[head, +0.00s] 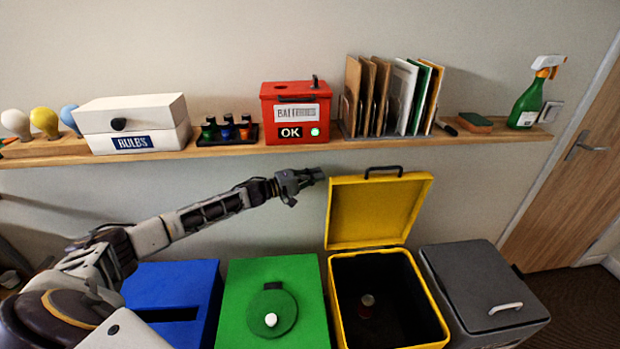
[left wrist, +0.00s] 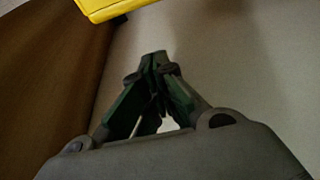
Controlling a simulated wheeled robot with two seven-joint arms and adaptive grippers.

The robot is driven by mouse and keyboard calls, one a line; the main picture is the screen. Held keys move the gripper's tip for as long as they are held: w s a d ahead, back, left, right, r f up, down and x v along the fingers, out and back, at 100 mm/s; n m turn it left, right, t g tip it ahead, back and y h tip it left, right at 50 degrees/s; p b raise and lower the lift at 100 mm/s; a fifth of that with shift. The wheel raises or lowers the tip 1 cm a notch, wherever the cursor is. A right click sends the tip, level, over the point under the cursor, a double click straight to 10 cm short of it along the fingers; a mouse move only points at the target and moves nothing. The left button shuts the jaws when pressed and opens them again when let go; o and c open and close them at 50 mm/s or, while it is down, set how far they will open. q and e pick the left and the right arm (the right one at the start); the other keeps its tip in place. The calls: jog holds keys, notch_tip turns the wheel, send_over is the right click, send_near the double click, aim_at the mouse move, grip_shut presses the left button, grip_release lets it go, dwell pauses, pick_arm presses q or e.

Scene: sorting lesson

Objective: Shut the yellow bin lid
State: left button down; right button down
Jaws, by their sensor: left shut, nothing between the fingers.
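The yellow bin (head: 339,300) stands in the row of bins, and its lid (head: 376,212) is open, raised upright at the back with a dark handle on its top edge. A small reddish can-like thing lies inside the bin. My left gripper (head: 318,174) is shut and empty, just left of the lid's upper left corner; I cannot tell whether it touches. In the left wrist view the shut fingertips (left wrist: 159,58) show, with a yellow edge of the lid (left wrist: 105,8) at the top. My right gripper is not in view.
A blue bin (head: 170,280), a green bin (head: 240,300) and a grey lidded bin (head: 470,280) flank the yellow one. A wooden shelf (head: 230,149) above carries a red battery box (head: 297,112), a bulbs box and upright folders. Bare wall lies between shelf and bins.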

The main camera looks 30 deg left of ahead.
pick_arm(q)
jog(key=d, duration=0.1)
jog(key=s+d, duration=0.1)
jog(key=d, duration=0.1)
jog(key=shift+s+d+f, duration=0.15)
jog(key=shift+s+d, duration=0.05)
jog(key=shift+s, duration=0.2)
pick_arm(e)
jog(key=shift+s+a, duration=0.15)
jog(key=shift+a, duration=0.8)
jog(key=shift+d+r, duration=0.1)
